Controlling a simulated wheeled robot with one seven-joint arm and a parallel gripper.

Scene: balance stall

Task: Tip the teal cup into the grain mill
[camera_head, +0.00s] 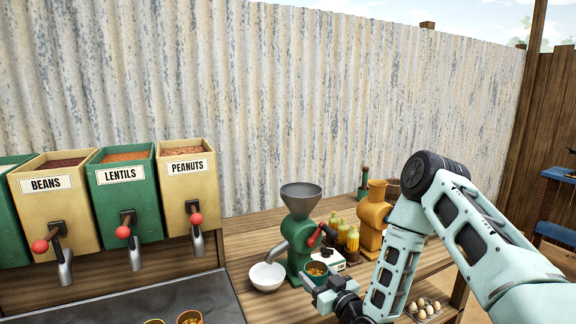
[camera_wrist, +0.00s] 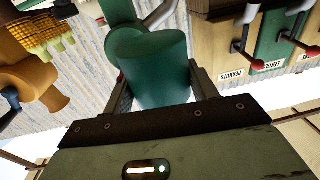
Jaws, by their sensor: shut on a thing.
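The teal cup (camera_head: 317,269) is upright, with orange-brown contents showing at its rim. My gripper (camera_head: 318,284) is shut on it, low in front of the green grain mill (camera_head: 299,236) and well below the mill's grey funnel (camera_head: 300,192). In the wrist view the cup (camera_wrist: 148,72) sits between both fingers of my gripper (camera_wrist: 158,88); its contents do not show there. Part of the green mill (camera_wrist: 117,12) shows behind it. The mill's crank has a red handle (camera_head: 314,238), and its grey spout (camera_head: 275,251) slopes to a white bowl (camera_head: 267,276).
A white box (camera_head: 331,258) is close behind the cup. Labelled dispensers (camera_head: 124,195) stand left. Eggs (camera_head: 426,308) lie front right. Air above the funnel is clear.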

